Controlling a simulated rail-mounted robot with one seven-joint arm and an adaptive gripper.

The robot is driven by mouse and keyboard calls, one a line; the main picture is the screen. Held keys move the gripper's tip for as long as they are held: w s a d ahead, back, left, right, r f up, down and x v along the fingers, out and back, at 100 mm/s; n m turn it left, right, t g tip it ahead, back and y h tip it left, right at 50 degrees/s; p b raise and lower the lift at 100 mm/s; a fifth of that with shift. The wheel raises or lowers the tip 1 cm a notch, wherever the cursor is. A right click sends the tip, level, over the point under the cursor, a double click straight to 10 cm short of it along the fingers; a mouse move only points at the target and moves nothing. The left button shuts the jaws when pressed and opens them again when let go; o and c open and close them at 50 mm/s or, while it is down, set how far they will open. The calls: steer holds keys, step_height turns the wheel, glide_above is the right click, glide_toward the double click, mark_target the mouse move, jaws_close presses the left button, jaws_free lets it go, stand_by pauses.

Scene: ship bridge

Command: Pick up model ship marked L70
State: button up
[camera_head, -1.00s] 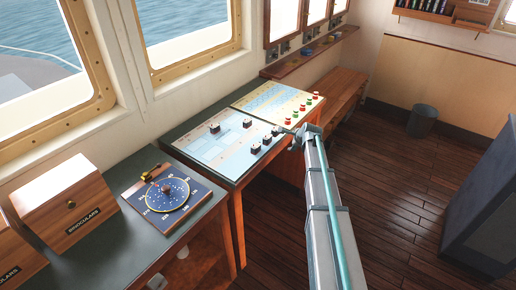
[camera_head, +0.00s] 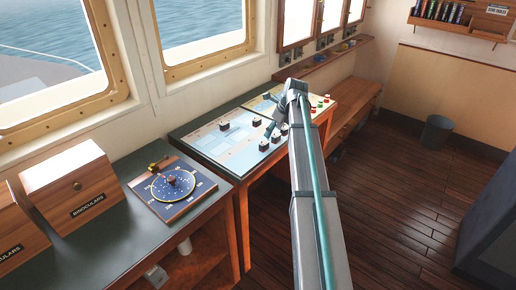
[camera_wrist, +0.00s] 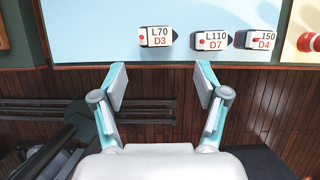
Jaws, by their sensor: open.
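The model ship marked L70 (camera_wrist: 156,37), with D3 below, lies on the light-blue chart near its edge in the wrist view. It has a white top with a dark end pointing right. Beside it to the right are the ship marked L110 (camera_wrist: 211,41) and a ship showing 150 and D4 (camera_wrist: 257,39). My gripper (camera_wrist: 165,82) is open and empty, its fingertips below the L70 ship in the picture, apart from it. In the head view my gripper (camera_head: 270,113) is over the chart table (camera_head: 196,137); which small ship there is L70 cannot be read.
Red and green pieces (camera_head: 318,103) stand on the chart's far part. A round blue dial board (camera_head: 172,184) and wooden binocular boxes (camera_head: 73,188) stand on the near counter. A wooden bench (camera_head: 352,108) and bucket (camera_head: 436,131) are beyond. Open floor lies to the right.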

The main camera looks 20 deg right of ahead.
mark_target(265, 143)
steer(key=p+x, duration=0.1)
steer(key=x, duration=0.3)
steer(key=shift+w+a+p+x, duration=0.15)
steer(key=shift+p+x, duration=0.4)
steer(key=shift+x, duration=0.8)
steer(key=shift+w+a+p+x, duration=0.15)
steer(key=shift+p+x, duration=0.4)
steer(key=shift+x, duration=0.85)
steer(key=shift+r, duration=0.2)
steer(key=c, duration=0.8)
steer(key=shift+r, duration=0.1)
